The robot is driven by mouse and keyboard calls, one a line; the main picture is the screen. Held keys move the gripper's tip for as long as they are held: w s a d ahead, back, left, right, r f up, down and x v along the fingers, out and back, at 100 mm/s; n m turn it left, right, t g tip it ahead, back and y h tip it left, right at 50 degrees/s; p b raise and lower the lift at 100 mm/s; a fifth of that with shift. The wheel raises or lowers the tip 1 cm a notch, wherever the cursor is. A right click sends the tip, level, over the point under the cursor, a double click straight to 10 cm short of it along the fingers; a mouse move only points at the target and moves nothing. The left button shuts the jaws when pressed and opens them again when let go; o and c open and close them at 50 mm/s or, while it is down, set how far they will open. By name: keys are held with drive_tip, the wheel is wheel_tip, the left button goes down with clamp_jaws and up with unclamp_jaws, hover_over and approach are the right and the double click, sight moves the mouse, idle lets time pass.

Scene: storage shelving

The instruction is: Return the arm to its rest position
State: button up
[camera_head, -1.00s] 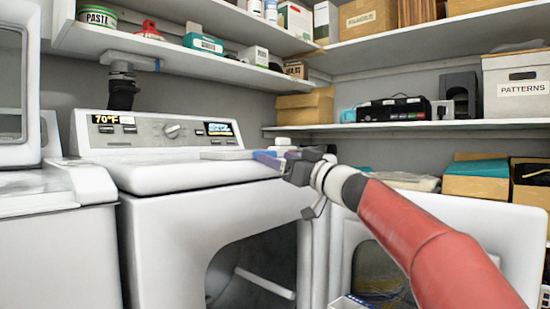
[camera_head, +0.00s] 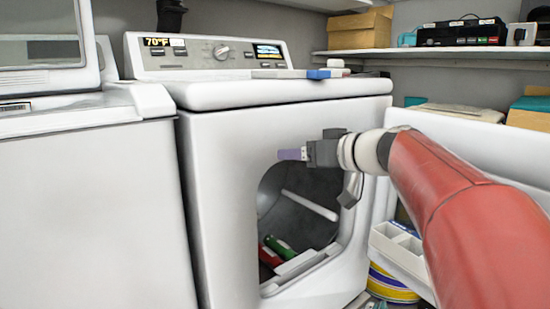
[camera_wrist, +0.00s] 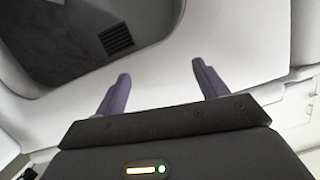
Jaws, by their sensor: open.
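My gripper (camera_head: 292,154) is in front of the dryer's open doorway, near its upper edge, at the end of my red arm. In the wrist view my gripper (camera_wrist: 160,85) shows two purple fingers spread apart with nothing between them. The white dryer (camera_head: 225,160) stands in the middle of the head view, and its dark drum opening (camera_head: 305,205) is just below and behind the fingers. The wrist view shows the dryer's white front (camera_wrist: 160,70) beyond the fingertips.
The open dryer door (camera_head: 480,145) stands to the right, behind my arm. A blue and white item (camera_head: 322,74) lies on the dryer top. Green and red items (camera_head: 280,247) lie in the drum. A white washer (camera_head: 85,190) is at the left. A white compartmented tray (camera_head: 402,248) is below my arm.

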drive_tip(key=s+a+f+m+g+h, duration=0.25)
drive_tip(key=s+f+g+h, duration=0.2)
drive_tip(key=s+f, duration=0.95)
drive_tip(key=s+d+f+m+g+h, duration=0.1)
drive_tip(key=s+d+f+m+h, duration=0.2)
drive_tip(key=s+f, duration=0.35)
drive_tip(key=s+d+f+m+g+h, duration=0.1)
drive_tip(key=s+d+f+h, duration=0.1)
drive_tip(key=s+d+f, duration=0.5)
wheel_tip(320, 180, up, 15)
drive_tip(key=s+a+p, duration=0.1)
drive_tip(key=p, duration=1.2)
drive_tip(key=shift+p, duration=0.3)
